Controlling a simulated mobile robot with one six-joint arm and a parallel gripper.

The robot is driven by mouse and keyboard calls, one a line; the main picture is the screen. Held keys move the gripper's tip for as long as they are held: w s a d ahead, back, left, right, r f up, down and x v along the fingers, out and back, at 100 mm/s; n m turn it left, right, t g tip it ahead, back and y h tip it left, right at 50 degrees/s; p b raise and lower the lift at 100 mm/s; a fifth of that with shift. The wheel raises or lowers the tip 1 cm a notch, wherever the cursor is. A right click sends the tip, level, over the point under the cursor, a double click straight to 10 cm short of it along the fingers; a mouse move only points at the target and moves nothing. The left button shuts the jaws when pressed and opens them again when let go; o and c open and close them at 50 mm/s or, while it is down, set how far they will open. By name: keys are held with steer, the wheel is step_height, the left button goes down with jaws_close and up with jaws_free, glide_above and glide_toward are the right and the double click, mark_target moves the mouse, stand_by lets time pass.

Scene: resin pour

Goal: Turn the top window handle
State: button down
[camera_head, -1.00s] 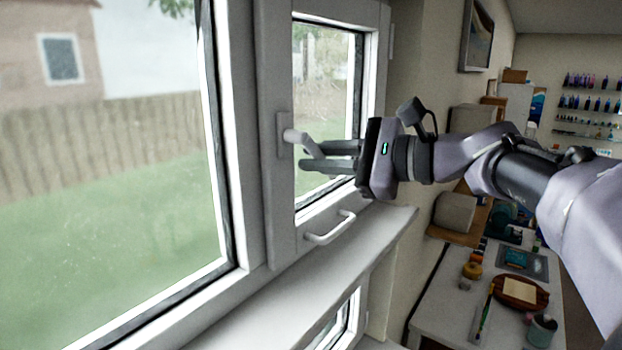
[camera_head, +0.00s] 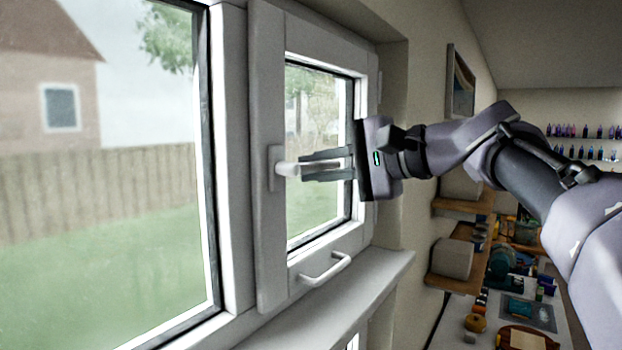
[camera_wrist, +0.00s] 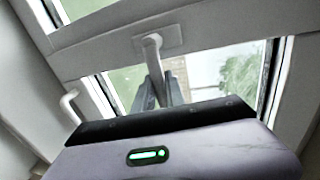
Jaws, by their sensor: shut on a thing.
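The top window handle (camera_head: 289,169) is a white lever on a plate fixed to the white frame of the small window. It points roughly level to the right in the head view. My gripper (camera_head: 306,167) has its dark grey fingers shut on the lever's outer part from the right. In the wrist view, the handle (camera_wrist: 152,50) comes out of its plate and runs down between my two fingers (camera_wrist: 160,88). The lever's far end is partly hidden by the fingers. The small window looks closed.
A white bow-shaped pull handle (camera_head: 326,270) sits lower on the same window, above the white sill (camera_head: 345,295). A large fixed window is at left. The wall, shelves (camera_head: 462,255) and cluttered worktable (camera_head: 475,340) are to the right, below my arm.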

steer(key=shift+r, duration=0.2)
stand_by(0.5)
steer(key=c, duration=1.4)
jaws_free()
steer(key=b+v, duration=0.1)
steer(key=v, duration=1.6)
steer(key=shift+s+d, duration=0.15)
steer(key=shift+d, duration=0.05)
